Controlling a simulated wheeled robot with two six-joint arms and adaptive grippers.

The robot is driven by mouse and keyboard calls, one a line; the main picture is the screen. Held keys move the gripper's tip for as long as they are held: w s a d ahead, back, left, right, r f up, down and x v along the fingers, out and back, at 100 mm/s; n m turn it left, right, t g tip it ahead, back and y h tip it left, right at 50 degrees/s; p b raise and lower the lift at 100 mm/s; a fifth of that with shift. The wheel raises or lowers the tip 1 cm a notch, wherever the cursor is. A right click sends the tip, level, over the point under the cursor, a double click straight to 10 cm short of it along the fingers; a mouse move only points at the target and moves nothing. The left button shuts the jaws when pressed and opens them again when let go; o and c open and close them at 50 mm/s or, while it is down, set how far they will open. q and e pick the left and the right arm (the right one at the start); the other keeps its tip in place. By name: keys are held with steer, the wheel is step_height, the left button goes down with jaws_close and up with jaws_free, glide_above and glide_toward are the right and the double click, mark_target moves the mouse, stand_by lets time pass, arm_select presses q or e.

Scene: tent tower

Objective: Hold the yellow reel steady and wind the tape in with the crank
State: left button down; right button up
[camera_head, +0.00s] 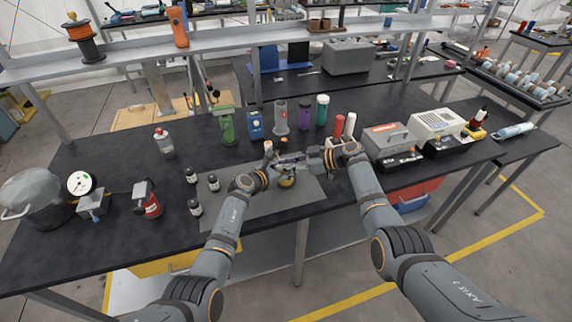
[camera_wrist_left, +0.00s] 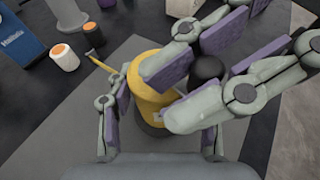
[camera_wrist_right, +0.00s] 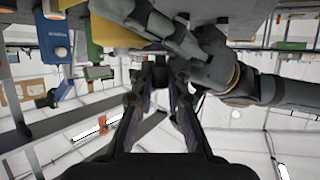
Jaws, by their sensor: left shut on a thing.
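The yellow reel (camera_head: 287,182) stands on the grey mat at the front of the bench, partly hidden by the grippers; the left wrist view shows its yellow body (camera_wrist_left: 146,98). My left gripper (camera_head: 278,172) is shut on the reel, its purple pads against the sides. A black crank knob (camera_wrist_left: 207,69) sticks up beside the reel. My right gripper (camera_head: 303,162) reaches in from the right, its fingers on either side of the knob; the knob also shows between its fingertips in the right wrist view (camera_wrist_right: 160,73). I cannot tell whether they touch it.
Several small dark bottles (camera_head: 195,207) stand left of the mat (camera_head: 240,205). A green bottle (camera_head: 226,125), a blue box (camera_head: 255,124) and several canisters line the back. Grey instruments (camera_head: 390,143) stand to the right. A pot (camera_head: 37,195) is far left.

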jaws_close()
steer(key=shift+a+f+m+t, duration=0.15)
steer(key=shift+a+m+t, duration=0.05)
steer(key=shift+m+t, duration=0.25)
steer(key=m+t+h, duration=0.1)
steer(key=m+t, duration=0.1)
steer(key=a+m+t+h, duration=0.1)
steer(key=m+t, duration=0.1)
steer(key=shift+w+a, duration=0.1)
steer(key=shift+w, duration=0.05)
steer(key=shift+o, duration=2.3)
jaws_free()
